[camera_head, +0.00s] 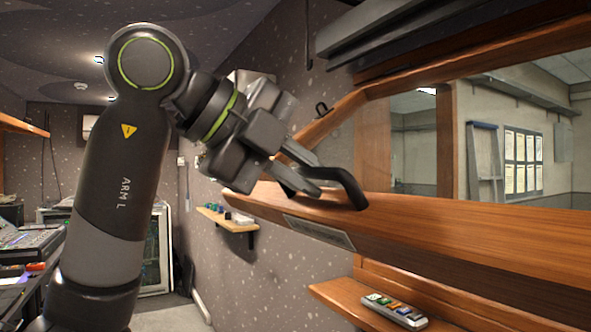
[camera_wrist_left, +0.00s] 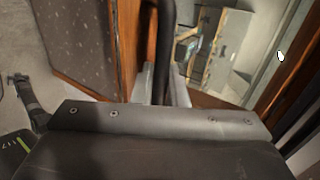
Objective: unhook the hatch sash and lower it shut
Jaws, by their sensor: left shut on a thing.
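The hatch sash (camera_head: 440,232) is a glazed wooden frame at the right of the head view. Its thick lower rail runs across the picture and carries a small grey plate (camera_head: 320,233). A black curved handle (camera_head: 350,187) stands on this rail. My left gripper (camera_head: 312,181) is shut on the handle, which also shows as a dark bar (camera_wrist_left: 166,45) between the fingers (camera_wrist_left: 162,85) in the left wrist view. A small black hook or catch (camera_head: 321,108) shows by the sloping side of the frame; whether it is engaged I cannot tell. My right gripper is out of view.
Below the sash a wooden ledge (camera_head: 340,293) holds a grey box with coloured buttons (camera_head: 394,309). A mixing desk (camera_head: 28,243) stands at the far left. A dark beam (camera_head: 400,28) runs above the sash.

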